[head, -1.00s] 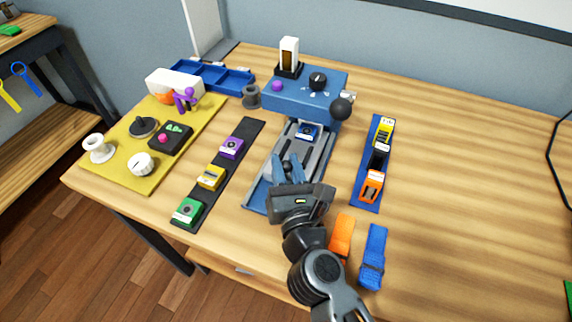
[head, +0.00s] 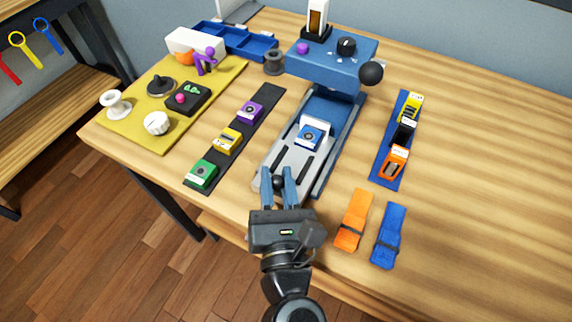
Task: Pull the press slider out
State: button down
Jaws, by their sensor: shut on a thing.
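The press (head: 335,68) is a blue box with dials on top and a black ball on its right side, at the table's back middle. Its grey slider (head: 283,153) lies in a blue base and reaches out toward the table's front edge. A blue and white block (head: 310,133) sits on the slider, clear of the press box. A small black knob (head: 279,182) stands at the slider's front end. My gripper (head: 279,180) is shut on this knob, with its blue fingers on either side of it.
A dark strip (head: 221,161) with green, yellow and purple blocks lies left of the slider. A blue strip (head: 381,179) with several blocks lies right. Orange (head: 352,220) and blue (head: 389,236) straps lie at front right. A yellow mat (head: 140,139) with parts is at far left.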

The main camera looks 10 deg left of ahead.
jog(key=shift+s+a, duration=0.15)
jog(key=shift+s, duration=0.1)
jog(key=c, duration=1.2)
grip_release()
jog(key=shift+o, duration=1.2)
jog(key=b+v, duration=0.2)
jog(key=v, duration=0.4)
jog(key=shift+s+f, duration=0.15)
jog(key=shift+s, duration=0.05)
jog(key=shift+s+d, duration=0.35)
jog(key=shift+s, duration=0.3)
